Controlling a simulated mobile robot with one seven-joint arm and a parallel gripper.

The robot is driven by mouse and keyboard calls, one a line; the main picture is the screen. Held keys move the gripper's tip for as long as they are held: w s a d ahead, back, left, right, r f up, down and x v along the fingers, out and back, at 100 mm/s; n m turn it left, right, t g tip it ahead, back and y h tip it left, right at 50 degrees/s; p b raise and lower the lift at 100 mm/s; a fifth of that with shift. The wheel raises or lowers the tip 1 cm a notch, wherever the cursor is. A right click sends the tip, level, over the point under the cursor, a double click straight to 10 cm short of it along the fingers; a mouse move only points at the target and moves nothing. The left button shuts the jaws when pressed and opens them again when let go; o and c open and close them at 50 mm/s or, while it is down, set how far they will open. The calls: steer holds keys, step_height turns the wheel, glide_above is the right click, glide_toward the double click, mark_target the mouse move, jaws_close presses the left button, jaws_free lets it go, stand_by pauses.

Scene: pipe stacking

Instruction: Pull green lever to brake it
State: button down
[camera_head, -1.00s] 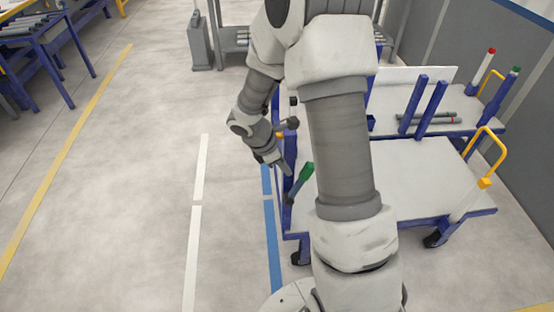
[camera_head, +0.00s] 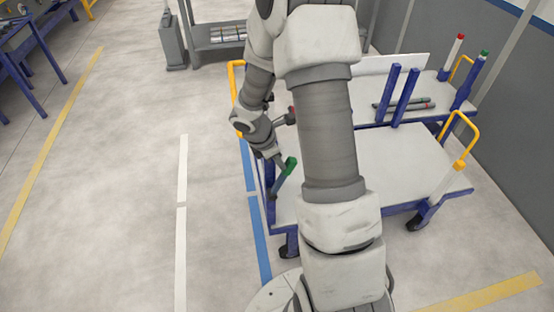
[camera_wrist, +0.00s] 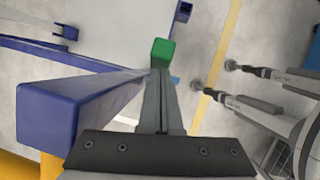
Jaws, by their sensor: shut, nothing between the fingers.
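The green lever (camera_head: 290,166) has a green grip on a dark stem, at the near left edge of the blue-framed cart. It leans to the right in the head view. My gripper (camera_head: 279,161) is just left of the green grip, close to it. In the wrist view my gripper's fingers (camera_wrist: 162,76) are together with nothing between them, and the green lever (camera_wrist: 162,52) shows right at their tips. I cannot tell whether they touch. The lever's stem is mostly hidden in the wrist view.
The cart's white top (camera_head: 400,165) spreads to the right, with a yellow handle (camera_head: 457,130) at its right side. Blue uprights (camera_head: 404,97) and grey pipes (camera_head: 405,104) stand or lie behind. The floor to the left, with a white line (camera_head: 182,185), is clear.

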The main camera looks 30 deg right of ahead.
steer(key=d+y+p, duration=0.1)
steer(key=p, duration=0.1)
steer(key=s+d+y+p, duration=0.1)
steer(key=d+p, duration=0.1)
steer(key=shift+d+t, duration=0.15)
steer(key=shift+t, duration=0.15)
steer(key=s+d+f+y+p, duration=0.2)
steer(key=d+f+p, duration=0.3)
steer(key=d+f, duration=0.3)
steer(key=shift+s+d+f+t+y+p, duration=0.25)
steer(key=shift+s+f+t+y+p, duration=0.05)
steer(key=shift+f+t+y+p, duration=0.1)
